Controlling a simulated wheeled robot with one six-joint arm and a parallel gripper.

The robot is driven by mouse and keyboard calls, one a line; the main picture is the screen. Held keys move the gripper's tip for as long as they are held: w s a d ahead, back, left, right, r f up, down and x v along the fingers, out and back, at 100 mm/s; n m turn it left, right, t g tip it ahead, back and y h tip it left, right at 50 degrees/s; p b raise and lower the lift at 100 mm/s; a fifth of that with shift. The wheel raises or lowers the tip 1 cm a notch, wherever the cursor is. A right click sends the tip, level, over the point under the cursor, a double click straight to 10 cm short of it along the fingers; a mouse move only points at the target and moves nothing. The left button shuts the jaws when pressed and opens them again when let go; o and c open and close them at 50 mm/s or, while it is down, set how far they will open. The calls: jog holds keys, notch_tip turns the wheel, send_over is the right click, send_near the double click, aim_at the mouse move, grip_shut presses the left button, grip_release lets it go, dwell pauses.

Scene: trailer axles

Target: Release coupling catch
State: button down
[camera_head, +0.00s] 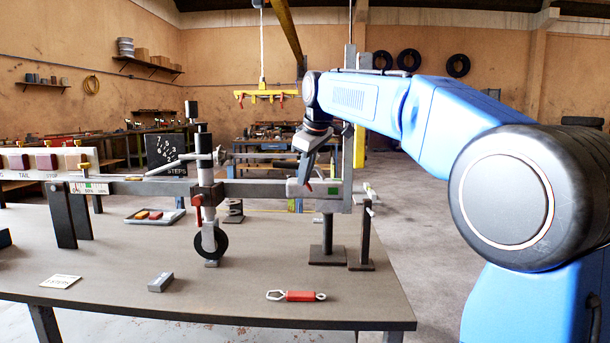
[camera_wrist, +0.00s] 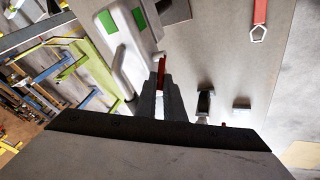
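The coupling (camera_head: 300,188) is a grey housing at the right end of the drawbar, with a green mark on its side. In the wrist view the coupling (camera_wrist: 126,62) is a pale body with two green patches. A small red lever, seemingly the catch (camera_wrist: 161,70), stands beside it. My gripper (camera_wrist: 161,88) points at this lever, its two fingers close together and the red part in line between their tips. Whether they press on it I cannot tell. In the head view my gripper (camera_head: 304,176) reaches down onto the coupling and partly hides it.
A jockey wheel (camera_head: 208,243) on its post stands left of the coupling. A red-bodied turnbuckle (camera_head: 298,296) and a grey block (camera_head: 160,282) lie on the bench (camera_head: 240,290). A dark upright post (camera_head: 364,235) stands close to the right of the coupling.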

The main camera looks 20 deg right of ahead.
jog(key=shift+s+d+r+m+t+y, duration=0.15)
jog(key=shift+d+m+t+y, duration=0.35)
jog(key=shift+y, duration=0.7)
jog(key=shift+d, duration=0.1)
jog(key=c, duration=1.9)
grip_release()
jog(key=shift+o, duration=0.2)
jog(key=shift+s+r, duration=0.1)
jog(key=v, duration=1.7)
